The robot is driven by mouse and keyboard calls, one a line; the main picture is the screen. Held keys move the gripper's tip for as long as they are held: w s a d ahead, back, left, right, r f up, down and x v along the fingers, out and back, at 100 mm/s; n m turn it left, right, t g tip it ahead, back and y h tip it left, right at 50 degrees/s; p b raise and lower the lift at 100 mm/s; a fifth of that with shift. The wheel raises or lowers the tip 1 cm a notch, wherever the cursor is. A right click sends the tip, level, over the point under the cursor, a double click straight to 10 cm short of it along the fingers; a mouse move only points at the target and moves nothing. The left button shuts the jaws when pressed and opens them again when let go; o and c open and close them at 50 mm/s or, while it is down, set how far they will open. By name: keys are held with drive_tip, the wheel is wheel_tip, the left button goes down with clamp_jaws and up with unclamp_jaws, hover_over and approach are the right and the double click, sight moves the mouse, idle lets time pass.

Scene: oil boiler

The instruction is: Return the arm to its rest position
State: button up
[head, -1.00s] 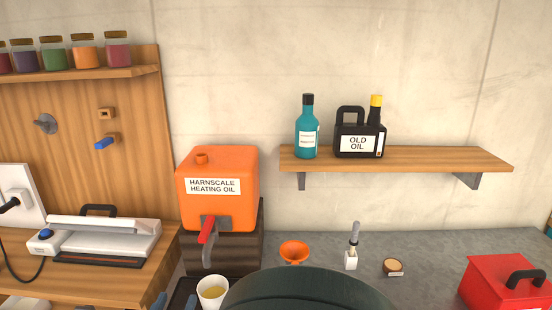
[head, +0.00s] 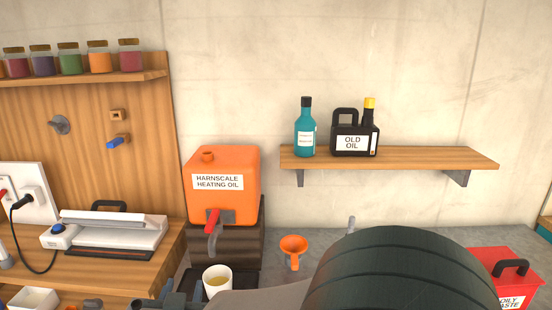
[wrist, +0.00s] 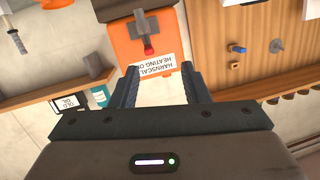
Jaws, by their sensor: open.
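My gripper (wrist: 158,82) is open and empty in the wrist view, its two dark fingers apart with pale wall between them. That view is upside down, and the orange heating-oil tank (wrist: 150,40) appears beyond the fingertips. In the head view my dark rounded arm link (head: 400,275) fills the bottom centre and right, and hides part of the counter. A bit of dark gripper (head: 180,296) may show at the bottom left of the cup, but it is mostly cut off.
The orange tank (head: 222,200) stands on a dark block, with a cup of yellow liquid (head: 217,281) below its tap. An orange funnel (head: 293,247) and red oily-waste box (head: 506,275) are on the counter. The shelf (head: 420,158) bears a teal bottle (head: 305,130) and old-oil can (head: 354,138).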

drive_tip(key=w+d+n+g+y, duration=0.1)
drive_tip(key=w+d+g+y, duration=0.15)
drive_tip(key=d, duration=0.25)
drive_tip(key=w+d+n+g+y, duration=0.1)
drive_tip(key=w+d+g, duration=0.15)
drive_tip(key=d, duration=0.35)
drive_tip(key=s+d+f+m+g+h, duration=0.1)
drive_tip(key=s+d+g+h, duration=0.1)
drive_tip(key=s+d+g, duration=0.2)
drive_tip(key=s+d+f+m+g+h, duration=0.1)
drive_tip(key=s+d+g+h, duration=0.2)
drive_tip(key=s+d, duration=0.7)
drive_tip(key=d, duration=0.8)
drive_tip(key=shift+s+f+g, duration=0.3)
drive_tip(key=shift+s+g, duration=0.1)
